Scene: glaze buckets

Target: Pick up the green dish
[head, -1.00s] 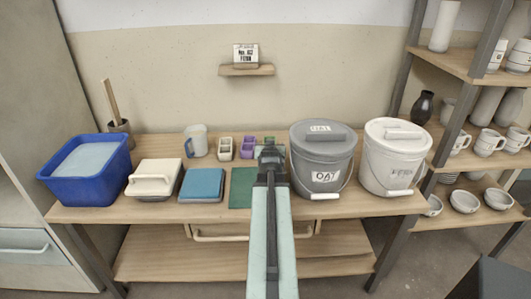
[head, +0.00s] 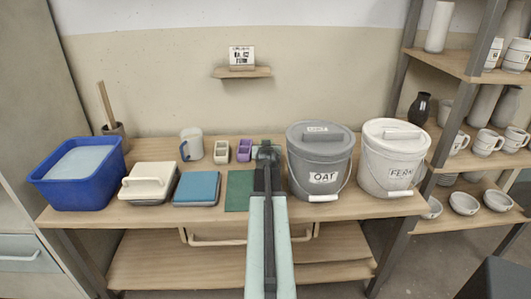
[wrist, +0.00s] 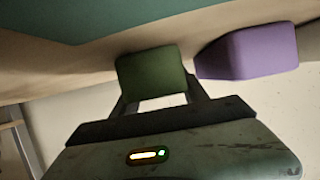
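The green dish (wrist: 150,73) sits among the fingers of my gripper (wrist: 160,92) in the wrist view, with one finger close to each side. I cannot tell whether the fingers press on it or whether it has left the bench. In the head view my gripper (head: 264,157) is over the back of the bench, and the green dish (head: 267,143) is mostly hidden behind it. A purple dish (head: 244,150) stands just left of it and also shows in the wrist view (wrist: 250,52), close to the green dish.
A pale dish (head: 222,152) and a mug (head: 192,144) stand further left. A grey bucket (head: 318,155) is close on the right, with a white bucket (head: 391,158) beyond. A green mat (head: 238,190), a blue box (head: 197,188) and a blue tub (head: 80,172) are also on the bench (head: 140,215).

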